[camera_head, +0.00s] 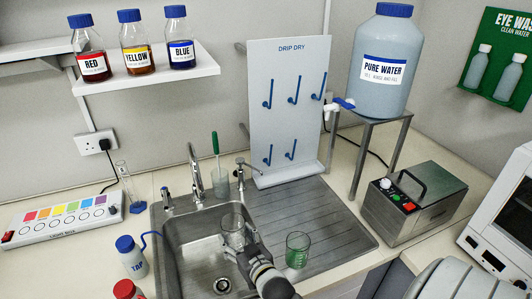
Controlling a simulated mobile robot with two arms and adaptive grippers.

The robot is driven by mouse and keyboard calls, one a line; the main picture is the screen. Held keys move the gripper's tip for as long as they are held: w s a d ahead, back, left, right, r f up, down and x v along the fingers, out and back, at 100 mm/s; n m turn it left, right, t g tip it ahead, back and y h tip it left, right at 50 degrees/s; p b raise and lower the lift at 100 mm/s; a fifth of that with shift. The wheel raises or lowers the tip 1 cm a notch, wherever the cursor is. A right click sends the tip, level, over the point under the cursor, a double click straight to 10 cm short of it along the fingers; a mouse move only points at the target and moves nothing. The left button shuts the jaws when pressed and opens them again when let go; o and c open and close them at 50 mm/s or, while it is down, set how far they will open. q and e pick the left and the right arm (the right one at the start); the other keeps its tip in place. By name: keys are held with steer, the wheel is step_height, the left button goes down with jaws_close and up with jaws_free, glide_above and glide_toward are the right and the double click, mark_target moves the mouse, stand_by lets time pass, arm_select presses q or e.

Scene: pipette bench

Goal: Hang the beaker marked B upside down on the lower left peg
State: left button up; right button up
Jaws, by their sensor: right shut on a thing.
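A clear glass beaker (233,229) is over the steel sink, in my right gripper (243,250). The gripper is shut on it, and its arm comes in from the bottom of the view. No letter can be read on this beaker. A second beaker (298,250) with green marks stands on the ribbed draining board, just right of my right arm. Its letter cannot be read either. The upright DRIP DRY board (288,121) has blue pegs in two rows. The lower left peg (267,156) is bare. My left gripper is not in view.
The sink (182,256) has a tall tap (196,172). A cup with a green-handled brush (218,183) stands behind it. A PURE WATER tank (383,62) on a metal stand is right of the board, its blue tap near the board's edge. The draining board (325,222) is mostly clear.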

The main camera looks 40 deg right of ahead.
stand_by(0.4)
steer(key=shift+a+b, duration=0.2)
steer(key=shift+b, duration=0.1)
steer(key=s+a+r+n+y+b, duration=0.1)
steer(key=s+a+r+y+b, duration=0.1)
steer(key=s+a+r+b, duration=0.6)
steer(key=shift+a+r+b, duration=0.2)
steer(key=shift+a+b, duration=0.05)
steer(key=shift+b, duration=0.5)
